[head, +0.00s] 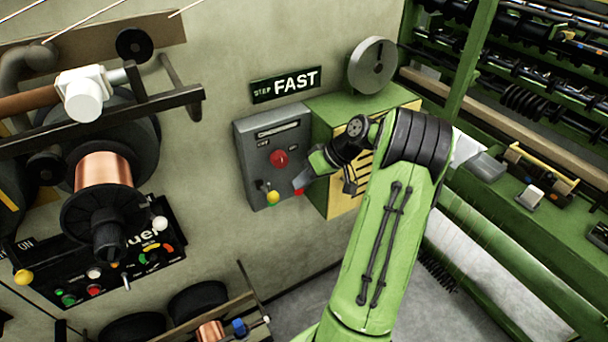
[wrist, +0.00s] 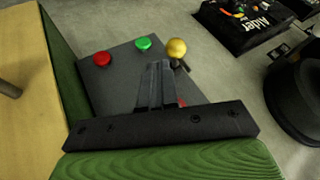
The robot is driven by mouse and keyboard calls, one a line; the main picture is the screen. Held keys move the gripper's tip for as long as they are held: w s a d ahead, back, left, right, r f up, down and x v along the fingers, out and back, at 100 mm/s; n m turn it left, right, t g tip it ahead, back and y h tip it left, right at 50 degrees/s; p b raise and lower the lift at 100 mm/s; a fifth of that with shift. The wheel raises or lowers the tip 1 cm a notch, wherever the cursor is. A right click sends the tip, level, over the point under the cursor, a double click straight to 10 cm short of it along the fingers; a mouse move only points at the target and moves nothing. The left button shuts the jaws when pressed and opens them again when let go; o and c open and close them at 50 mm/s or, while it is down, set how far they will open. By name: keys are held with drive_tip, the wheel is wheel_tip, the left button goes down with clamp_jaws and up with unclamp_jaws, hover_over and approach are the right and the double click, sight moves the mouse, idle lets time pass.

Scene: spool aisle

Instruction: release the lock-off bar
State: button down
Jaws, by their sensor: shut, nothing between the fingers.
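A grey control box (head: 252,139) hangs on the wall in the head view. It carries a large red knob (head: 279,158) and, low down, a yellow ball (head: 273,197) on a dark stem. In the wrist view the box face (wrist: 112,84) shows a red button (wrist: 102,59), a green button (wrist: 143,43) and the yellow ball (wrist: 177,47). My gripper (head: 297,184) is shut and empty in front of the box's lower right; its fingers (wrist: 158,72) point near the ball. I cannot tell whether they touch it. No part is clearly recognisable as the lock-off bar.
A green cabinet with a yellow slatted front (head: 340,192) stands right of the box. A STEP FAST sign (head: 286,85) is above. At left are a copper spool (head: 103,170), a dark bar (head: 150,104) and a button panel (head: 110,262). Green racks (head: 478,55) fill the right.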

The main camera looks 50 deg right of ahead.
sight(267, 192)
drive_tip(key=x, duration=0.6)
drive_tip(key=shift+d+b, duration=0.25)
drive_tip(key=shift+b, duration=0.05)
drive_tip(key=shift+w+a, duration=0.1)
drive_tip(key=shift+a, duration=0.55)
drive_tip(key=shift+r, duration=0.1)
